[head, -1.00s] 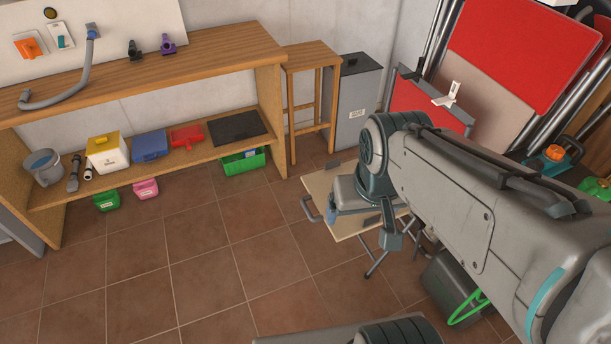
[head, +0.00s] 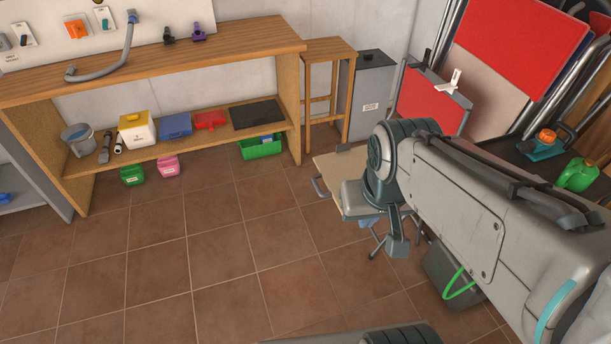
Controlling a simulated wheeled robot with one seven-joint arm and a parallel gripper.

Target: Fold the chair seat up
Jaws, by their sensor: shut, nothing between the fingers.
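A folding chair stands right of centre in the head view, largely behind my arm. Its pale beige seat (head: 328,180) lies roughly flat, folded down, with its left part and a grey tube at its edge in sight. Its red backrest (head: 425,95) in a grey frame rises behind. Thin metal legs show below my arm. My arm comes in from the right, and its bent far end overlaps the seat in the picture. My gripper's fingers are hidden behind the arm. I cannot tell whether anything touches the seat.
A wooden workbench (head: 205,58) with bins and boxes runs along the back left. A wooden stool (head: 328,50) and a grey cabinet (head: 371,95) stand behind the chair. A dark bin (head: 440,272) with a green loop is close below my arm. Tiled floor at left is open.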

